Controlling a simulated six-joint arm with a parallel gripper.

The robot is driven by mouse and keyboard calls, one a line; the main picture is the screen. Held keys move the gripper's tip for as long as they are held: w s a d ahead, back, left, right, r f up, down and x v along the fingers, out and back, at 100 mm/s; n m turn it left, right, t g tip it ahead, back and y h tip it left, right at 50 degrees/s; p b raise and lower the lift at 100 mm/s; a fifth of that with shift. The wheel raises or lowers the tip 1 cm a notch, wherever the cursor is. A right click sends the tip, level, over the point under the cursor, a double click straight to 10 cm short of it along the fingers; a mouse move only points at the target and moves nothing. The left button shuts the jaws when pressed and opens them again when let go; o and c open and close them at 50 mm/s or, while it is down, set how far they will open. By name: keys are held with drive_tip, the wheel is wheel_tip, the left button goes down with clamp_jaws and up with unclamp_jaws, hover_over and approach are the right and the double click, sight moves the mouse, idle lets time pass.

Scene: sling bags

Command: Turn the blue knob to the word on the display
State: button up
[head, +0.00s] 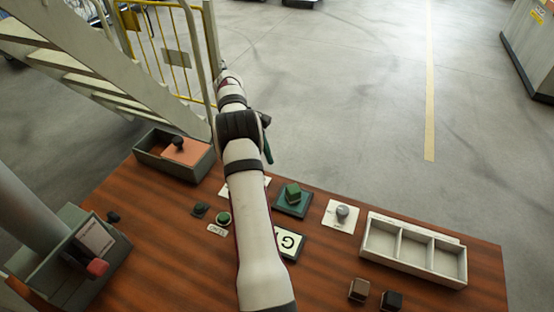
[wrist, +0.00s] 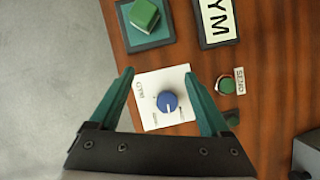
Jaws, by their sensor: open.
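The blue knob (wrist: 167,101) sits on a white plate (wrist: 147,84) in the wrist view, with small printed labels around it, mostly too small to read. My gripper (wrist: 158,74) is open and empty, its green fingers on either side of the plate, apart from the knob. In the head view my arm hides the knob; one green finger (head: 267,151) shows beside the arm. The display (wrist: 217,17) is a white panel in a dark frame showing "YM" at the picture's top edge.
A green button (wrist: 225,84) labelled SEND is right of the knob. A green block (head: 293,194) on a dark plate, a grey knob (head: 342,212) and a three-compartment tray (head: 465,268) are right of my arm. Open grey boxes (head: 205,165) stand at the table's left.

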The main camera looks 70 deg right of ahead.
drive_tip(key=s+r, duration=0.3)
drive_tip(key=s, duration=0.3)
drive_tip(key=shift+d+r, duration=0.2)
drive_tip(key=shift+r, duration=0.05)
drive_tip(key=w+a+r+n+t+h, duration=0.1)
drive_tip(key=w+r+n+t, duration=0.15)
drive_tip(key=w, duration=0.35)
drive_tip(key=w+r+n+t, duration=0.2)
drive_tip(key=w+n, duration=0.2)
drive_tip(key=w, duration=0.1)
drive_tip(key=shift+m, duration=0.25)
wheel_tip(320, 180, down, 16)
drive_tip(key=shift+r, duration=0.2)
drive_tip(key=shift+c, duration=0.3)
clamp_jaws()
